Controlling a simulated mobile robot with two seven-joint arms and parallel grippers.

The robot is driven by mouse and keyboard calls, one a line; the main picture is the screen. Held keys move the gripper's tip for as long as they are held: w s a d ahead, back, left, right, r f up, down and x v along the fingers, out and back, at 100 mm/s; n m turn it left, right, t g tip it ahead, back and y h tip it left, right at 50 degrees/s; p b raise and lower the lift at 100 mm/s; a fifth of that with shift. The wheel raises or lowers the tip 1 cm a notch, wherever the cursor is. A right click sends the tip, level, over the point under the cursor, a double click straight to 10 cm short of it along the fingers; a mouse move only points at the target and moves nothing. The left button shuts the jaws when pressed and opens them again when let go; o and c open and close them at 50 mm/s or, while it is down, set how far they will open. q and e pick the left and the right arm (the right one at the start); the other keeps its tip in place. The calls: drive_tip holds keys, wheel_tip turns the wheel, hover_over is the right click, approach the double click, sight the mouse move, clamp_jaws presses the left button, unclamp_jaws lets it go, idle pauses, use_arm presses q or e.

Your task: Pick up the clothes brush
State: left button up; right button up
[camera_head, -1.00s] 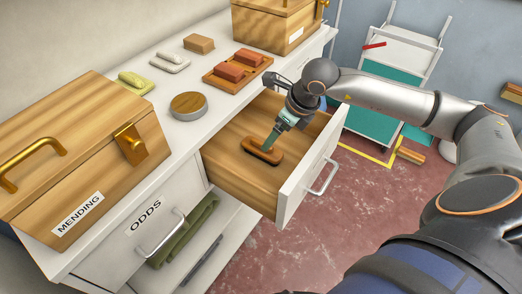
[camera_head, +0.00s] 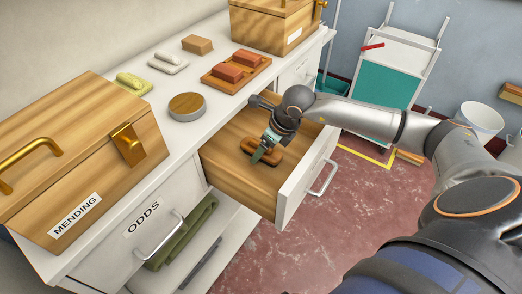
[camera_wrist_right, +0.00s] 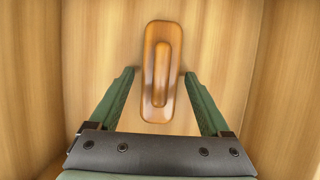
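The clothes brush (camera_head: 262,151) is an orange-brown wooden oblong with a raised handle. It lies on the floor of the open wooden drawer (camera_head: 232,178). My right gripper (camera_head: 257,159) is inside the drawer, just over the brush. In the right wrist view the brush (camera_wrist_right: 161,72) lies lengthwise between the tips of the open green fingers of my right gripper (camera_wrist_right: 157,74). There is a small gap on each side, and nothing is held. I cannot tell the height of the fingertips above the drawer floor. My left gripper is not in view.
The drawer's white front (camera_head: 309,178) and wooden sides surround the gripper. On the counter are a round wooden-topped tin (camera_head: 187,106), a tray of red blocks (camera_head: 236,73) and the MENDING box (camera_head: 85,165). A white cart (camera_head: 385,85) stands behind.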

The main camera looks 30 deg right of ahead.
sight(273, 153)
clamp_jaws()
idle(0.4)
drive_tip(key=shift+r, duration=0.1)
drive_tip(key=shift+r, duration=0.5)
drive_tip(key=s, duration=0.1)
drive_tip(key=s+d, duration=0.1)
drive_tip(key=s, duration=0.1)
drive_tip(key=shift+d, duration=0.25)
drive_tip(key=shift+v, duration=0.8)
wheel_tip(273, 153, up, 12)
drive_tip(key=p, duration=0.1)
drive_tip(key=shift+r, duration=0.2)
drive_tip(key=shift+s, duration=0.1)
